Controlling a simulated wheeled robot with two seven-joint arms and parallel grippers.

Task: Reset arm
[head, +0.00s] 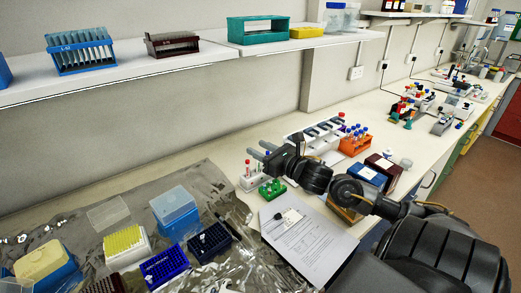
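My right gripper (259,149) reaches in from the right side of the head view, over the bench (350,122). Its two grey fingers point left and stand apart with nothing seen between them. It is above and behind a green tube holder (272,190) and close to a white rack with tubes (252,178); whether it touches the rack cannot be told. My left gripper is not in view.
A white pipette stand (318,132) and an orange tube rack (355,143) are behind my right arm. Printed sheets (310,243) lie in front. Tip boxes, including a yellow one (124,243), stand on foil at left. A shelf (140,72) overhangs the back.

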